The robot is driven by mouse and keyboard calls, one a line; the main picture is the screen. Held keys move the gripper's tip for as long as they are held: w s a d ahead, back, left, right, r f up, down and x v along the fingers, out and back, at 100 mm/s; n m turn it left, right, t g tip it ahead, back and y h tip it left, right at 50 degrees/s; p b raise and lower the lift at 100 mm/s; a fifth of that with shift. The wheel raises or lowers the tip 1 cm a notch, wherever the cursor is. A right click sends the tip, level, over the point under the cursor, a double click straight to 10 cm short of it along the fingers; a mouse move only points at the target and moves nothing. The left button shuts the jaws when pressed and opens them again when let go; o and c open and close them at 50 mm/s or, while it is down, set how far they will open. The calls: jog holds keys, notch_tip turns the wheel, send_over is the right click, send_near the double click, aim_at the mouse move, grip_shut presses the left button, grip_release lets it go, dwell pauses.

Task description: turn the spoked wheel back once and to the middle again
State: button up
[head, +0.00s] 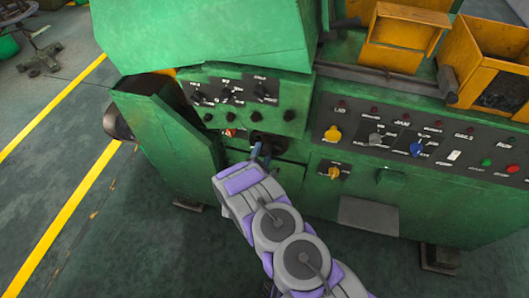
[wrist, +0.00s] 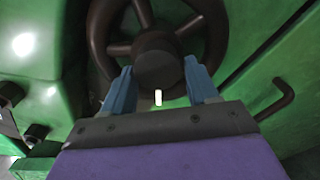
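The spoked wheel (wrist: 222,40) is dark brown with a round hub (wrist: 158,62) and fills the upper middle of the wrist view. In the head view the wheel (head: 270,142) is a dark shape low on the green machine, partly hidden by my gripper. My gripper (head: 262,152) reaches toward it. In the wrist view the two blue fingers (wrist: 160,90) are apart, one on each side of the lower hub. Nothing is seen clamped between them. Whether the fingers touch the wheel cannot be told.
A bent dark handle (wrist: 280,100) sits on a green panel right of the wheel. Knob panels (head: 240,92) lie above it, and a control panel (head: 420,140) with coloured knobs lies to the right. Open floor with yellow lines (head: 75,195) is at the left.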

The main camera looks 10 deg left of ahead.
jog(key=shift+o, duration=1)
jog(key=shift+a, duration=0.1)
jog(key=shift+d+r, duration=0.2)
jog(key=shift+d, duration=0.25)
jog(key=s+a+p, duration=0.1)
jog(key=s, duration=1.6)
jog(key=shift+s+a+f+p, duration=0.15)
jog(key=shift+a+p, duration=0.05)
jog(key=shift+p, duration=0.15)
